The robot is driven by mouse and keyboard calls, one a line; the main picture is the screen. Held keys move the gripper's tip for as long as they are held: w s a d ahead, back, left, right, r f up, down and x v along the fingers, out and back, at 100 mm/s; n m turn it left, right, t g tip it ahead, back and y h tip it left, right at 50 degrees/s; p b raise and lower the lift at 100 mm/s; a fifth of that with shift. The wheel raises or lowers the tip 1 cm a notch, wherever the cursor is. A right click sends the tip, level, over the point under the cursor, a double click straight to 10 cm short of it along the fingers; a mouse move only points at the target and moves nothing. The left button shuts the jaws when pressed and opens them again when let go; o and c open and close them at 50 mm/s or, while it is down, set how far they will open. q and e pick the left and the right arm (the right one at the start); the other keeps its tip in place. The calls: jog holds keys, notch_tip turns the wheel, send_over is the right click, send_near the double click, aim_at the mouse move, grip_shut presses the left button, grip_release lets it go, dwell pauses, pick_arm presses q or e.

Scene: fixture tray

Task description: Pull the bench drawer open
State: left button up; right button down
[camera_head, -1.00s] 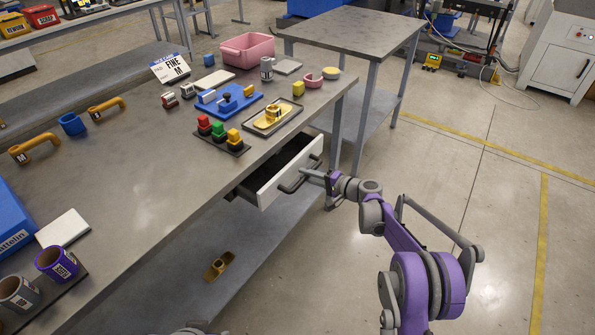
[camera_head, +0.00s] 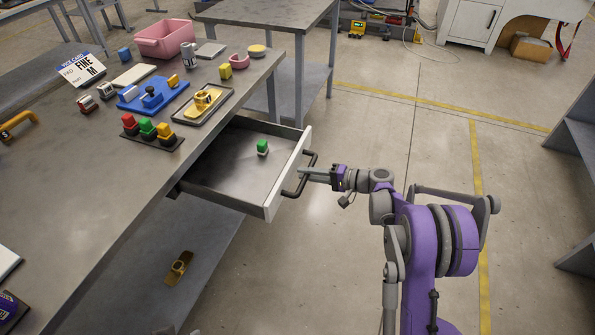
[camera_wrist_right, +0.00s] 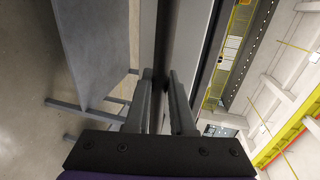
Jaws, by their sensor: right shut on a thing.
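The bench drawer (camera_head: 225,175) stands well out from under the bench top, with its grey inside showing. Its pale front panel (camera_head: 287,175) carries a dark bar handle (camera_head: 293,193). My right gripper (camera_head: 304,174) is shut on the handle from the right, with the arm reaching in over the floor. In the right wrist view the two fingers (camera_wrist_right: 160,82) lie either side of the dark handle bar. A small green-topped block (camera_head: 262,147) sits inside the drawer. My left gripper does not show.
On the bench top are a pink bin (camera_head: 165,40), a blue fixture (camera_head: 152,97), a tray with a yellow part (camera_head: 203,99) and red, green and yellow blocks (camera_head: 147,128). A yellow part (camera_head: 179,267) lies on the lower shelf. Floor right of the drawer is clear.

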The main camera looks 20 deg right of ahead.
jog(key=shift+d, duration=0.1)
dwell(0.3)
jog(key=c, duration=0.8)
grip_release()
jog(key=shift+o, duration=0.2)
jog(key=shift+s+d, duration=0.1)
jog(key=v, duration=1)
jog(key=shift+s+d+p, duration=0.15)
jog(key=shift+d+p, duration=0.1)
jog(key=shift+p, duration=0.15)
